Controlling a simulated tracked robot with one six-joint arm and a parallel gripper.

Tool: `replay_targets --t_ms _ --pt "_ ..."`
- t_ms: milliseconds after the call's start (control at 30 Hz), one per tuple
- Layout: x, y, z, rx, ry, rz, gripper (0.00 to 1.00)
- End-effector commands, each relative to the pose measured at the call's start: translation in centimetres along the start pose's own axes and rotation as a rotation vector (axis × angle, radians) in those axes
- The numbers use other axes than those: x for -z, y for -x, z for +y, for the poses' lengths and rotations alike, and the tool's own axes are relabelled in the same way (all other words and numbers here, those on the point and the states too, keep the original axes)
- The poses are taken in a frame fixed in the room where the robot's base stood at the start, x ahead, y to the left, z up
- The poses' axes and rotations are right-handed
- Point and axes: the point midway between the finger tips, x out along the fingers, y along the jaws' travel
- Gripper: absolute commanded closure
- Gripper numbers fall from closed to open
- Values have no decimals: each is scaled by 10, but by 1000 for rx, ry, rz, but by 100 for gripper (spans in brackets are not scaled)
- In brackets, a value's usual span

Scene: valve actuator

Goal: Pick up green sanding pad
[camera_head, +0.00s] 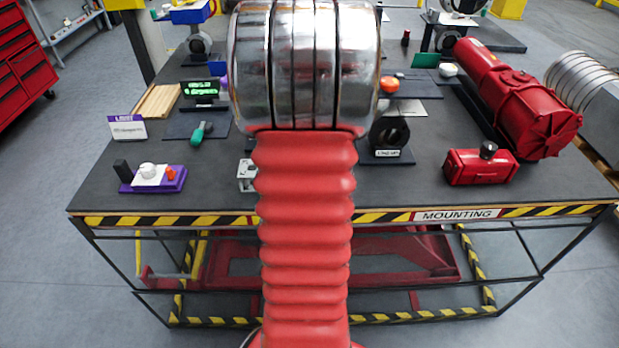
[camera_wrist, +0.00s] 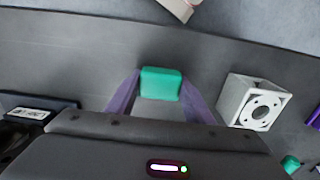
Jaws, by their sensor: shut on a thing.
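The green sanding pad (camera_wrist: 161,83) shows in the wrist view as a small green block with rounded edges. It sits between the tips of my gripper's purple fingers (camera_wrist: 160,98), one finger on each side. My gripper is shut on the pad. The dark grey tabletop shows behind it; I cannot tell how far the pad is above that surface. In the head view my red arm (camera_head: 305,215) hides the gripper and the pad.
A white block with a round hole (camera_wrist: 252,103) stands right of the pad in the wrist view. A purple-based knob box (camera_head: 153,178) is on the table's left. A red box (camera_head: 480,167) and large red cylinder (camera_head: 515,95) stand at the right. Striped tape marks the front edge.

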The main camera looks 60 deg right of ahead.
Motion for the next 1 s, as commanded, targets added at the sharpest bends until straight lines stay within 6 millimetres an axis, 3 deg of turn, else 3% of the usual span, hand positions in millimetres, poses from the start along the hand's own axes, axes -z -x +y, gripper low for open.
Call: replay_targets --t_ms 267,700,1000 --pt "0 12 0 0 0 1 78" --pt "1 83 0 0 0 4 78" --pt "0 100 0 0 0 -1 78"
